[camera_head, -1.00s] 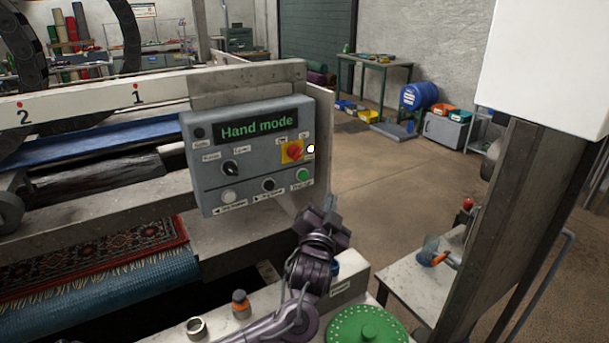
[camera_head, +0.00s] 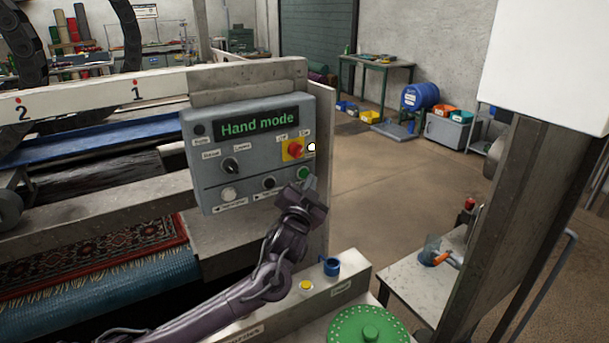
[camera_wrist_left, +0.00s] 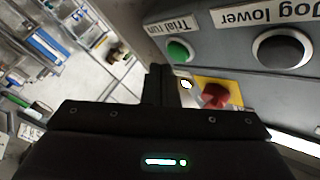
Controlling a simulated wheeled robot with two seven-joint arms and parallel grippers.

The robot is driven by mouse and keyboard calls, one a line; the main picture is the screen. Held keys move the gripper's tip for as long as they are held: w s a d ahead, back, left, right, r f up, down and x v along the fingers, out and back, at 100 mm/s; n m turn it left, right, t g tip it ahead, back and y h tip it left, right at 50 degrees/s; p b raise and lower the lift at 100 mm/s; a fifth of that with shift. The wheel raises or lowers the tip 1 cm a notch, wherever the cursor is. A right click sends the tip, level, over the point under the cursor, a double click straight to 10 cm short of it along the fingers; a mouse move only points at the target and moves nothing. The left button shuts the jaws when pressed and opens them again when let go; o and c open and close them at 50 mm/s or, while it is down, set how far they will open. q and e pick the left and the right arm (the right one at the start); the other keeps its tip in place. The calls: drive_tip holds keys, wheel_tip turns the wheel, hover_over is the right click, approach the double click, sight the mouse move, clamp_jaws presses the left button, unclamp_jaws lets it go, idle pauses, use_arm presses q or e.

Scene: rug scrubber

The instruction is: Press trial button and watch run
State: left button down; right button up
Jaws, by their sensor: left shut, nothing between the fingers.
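The grey control panel (camera_head: 240,176) has a display (camera_head: 256,124) reading "Hand mode". The green trial run button (camera_head: 304,173) is at its lower right; it also shows in the left wrist view (camera_wrist_left: 178,50), labelled "Trial run". My left gripper (camera_head: 309,185) is shut and empty, its tip just below the green button in the head view. In the wrist view the fingertips (camera_wrist_left: 160,72) are close to the button; I cannot tell whether they touch the panel. The button's label is hidden in the head view. My right gripper is not in view.
A red knob on a yellow plate (camera_head: 287,157) sits just above the green button. A patterned rug (camera_head: 150,230) lies at the left. Open floor (camera_head: 400,185) is right of the panel.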

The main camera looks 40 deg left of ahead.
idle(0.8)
use_arm(q)
drive_tip(key=shift+a, duration=0.1)
idle(1.1)
drive_tip(key=shift+w, duration=0.1)
drive_tip(key=shift+w+a, duration=0.1)
drive_tip(key=shift+a, duration=0.25)
